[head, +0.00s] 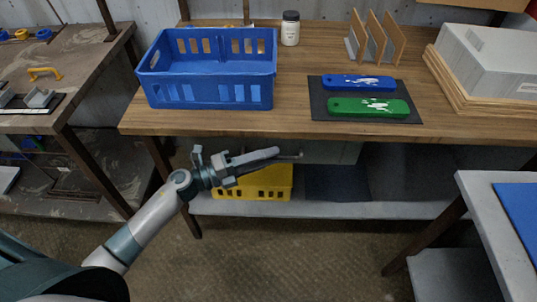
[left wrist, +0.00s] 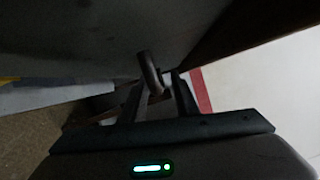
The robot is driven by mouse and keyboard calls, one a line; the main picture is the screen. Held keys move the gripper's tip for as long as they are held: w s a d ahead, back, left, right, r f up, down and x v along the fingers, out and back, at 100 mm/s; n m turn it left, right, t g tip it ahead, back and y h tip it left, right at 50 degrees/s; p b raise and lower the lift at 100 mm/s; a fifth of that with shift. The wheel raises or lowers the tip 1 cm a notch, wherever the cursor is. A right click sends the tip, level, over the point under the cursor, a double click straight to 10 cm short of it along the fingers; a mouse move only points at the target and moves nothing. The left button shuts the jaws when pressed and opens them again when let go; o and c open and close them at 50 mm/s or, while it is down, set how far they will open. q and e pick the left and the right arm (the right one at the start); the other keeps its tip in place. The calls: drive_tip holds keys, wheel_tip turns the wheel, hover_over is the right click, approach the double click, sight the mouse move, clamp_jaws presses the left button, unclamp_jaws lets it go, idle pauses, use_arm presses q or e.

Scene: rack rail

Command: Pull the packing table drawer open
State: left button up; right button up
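The packing table (head: 300,124) has a wooden top, and the grey front of its drawer (head: 335,152) shows just under the front edge. In the left wrist view the drawer front (left wrist: 90,45) is a dark surface across the top. A short dark handle bar (left wrist: 149,70) sticks out from it. My left gripper (head: 275,154) is at the drawer front, under the table edge. In the left wrist view its fingers (left wrist: 158,98) are apart, with the handle bar between them; I cannot see contact. The drawer looks shut, partly hidden by the gripper. My right gripper is out of view.
A blue crate (head: 205,92), a white jar (head: 290,30), and green (head: 366,107) and blue tools on a dark mat stand on the top. A yellow crate (head: 265,190) sits on the lower shelf (head: 400,209). Side tables flank it; floor in front is clear.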

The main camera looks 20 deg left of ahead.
use_arm(q)
drive_tip(key=shift+w+d, duration=0.1)
drive_tip(key=shift+d, duration=0.05)
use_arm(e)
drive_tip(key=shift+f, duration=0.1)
use_arm(q)
clamp_jaws()
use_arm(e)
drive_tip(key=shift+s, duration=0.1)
